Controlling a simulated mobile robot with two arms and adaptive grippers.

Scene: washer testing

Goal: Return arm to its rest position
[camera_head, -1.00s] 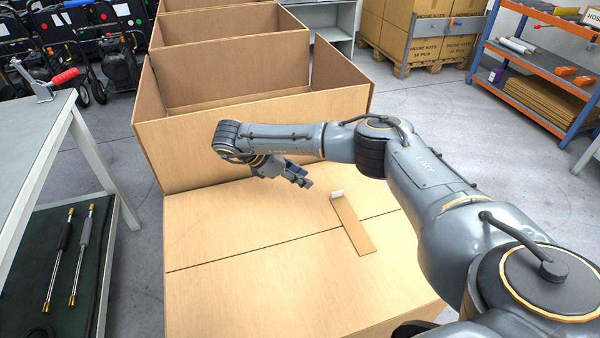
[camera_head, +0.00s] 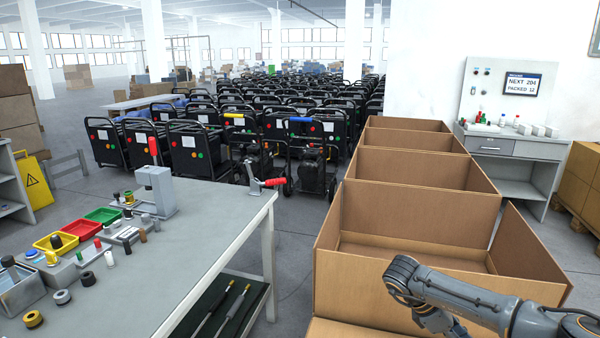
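My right arm (camera_head: 480,300) comes in from the lower right. It reaches over the near part of the large open cardboard box (camera_head: 345,290). My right gripper (camera_head: 455,330) points down and right below the wrist, at the bottom edge of the picture. It is small and partly cut off, so I cannot tell whether its fingers are open or shut. I see nothing held in it. My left arm and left gripper are not in view.
A grey workbench (camera_head: 205,240) with coloured bins, small fittings and a red-handled clamp (camera_head: 266,184) stands at left. Several more open boxes line up behind the near one. Black wheeled machines (camera_head: 190,150) fill the back. Floor shows between bench and boxes.

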